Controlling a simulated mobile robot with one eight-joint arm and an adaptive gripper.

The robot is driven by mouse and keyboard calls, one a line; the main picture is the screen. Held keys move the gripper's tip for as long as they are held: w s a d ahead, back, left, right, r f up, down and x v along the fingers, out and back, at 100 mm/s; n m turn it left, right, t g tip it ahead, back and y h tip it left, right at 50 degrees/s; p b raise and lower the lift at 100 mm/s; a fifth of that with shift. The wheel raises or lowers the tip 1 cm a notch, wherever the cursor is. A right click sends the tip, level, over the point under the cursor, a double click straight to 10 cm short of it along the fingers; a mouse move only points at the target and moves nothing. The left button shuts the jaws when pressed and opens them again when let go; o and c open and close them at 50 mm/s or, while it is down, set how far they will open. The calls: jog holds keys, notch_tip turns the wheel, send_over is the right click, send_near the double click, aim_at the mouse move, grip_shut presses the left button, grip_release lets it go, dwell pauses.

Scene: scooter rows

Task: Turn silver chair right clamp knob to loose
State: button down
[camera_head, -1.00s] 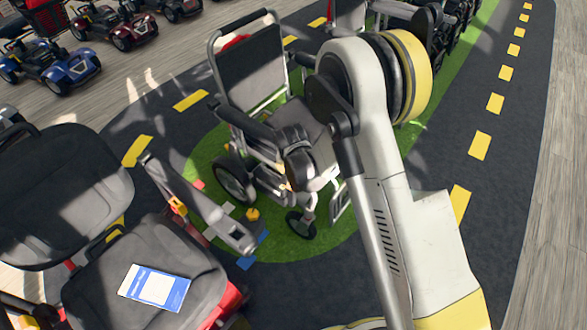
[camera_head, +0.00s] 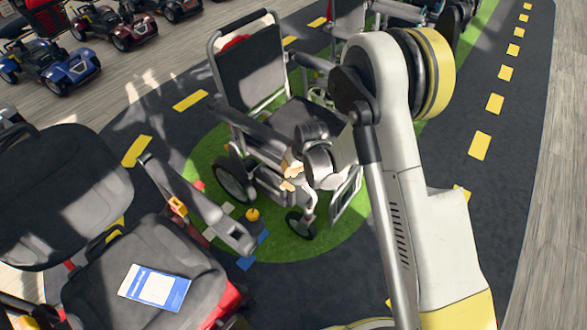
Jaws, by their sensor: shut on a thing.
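The silver chair (camera_head: 251,66) is a wheelchair with a dark back and seat and a silver frame. It stands upright on the green floor patch, mid-picture. My gripper (camera_head: 289,177) is low at the chair's front, beside the seat's front edge and above the small front wheel. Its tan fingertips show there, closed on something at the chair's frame. The right clamp knob is hidden between the fingers and too small to make out, so its turn position cannot be read. My wrist and forearm cover part of the chair's seat and right side.
A mobility scooter with a dark seat (camera_head: 150,265) and a blue-and-white leaflet (camera_head: 155,287) stands at lower left. Its grey armrest (camera_head: 205,210) points towards the chair. A yellow knob-like piece (camera_head: 252,214) lies between them. A blue scooter (camera_head: 55,68) stands upper left. The dark lane at right is clear.

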dwell(0.3)
jog(key=c, duration=1.4)
grip_release()
jog(key=shift+o, duration=0.2)
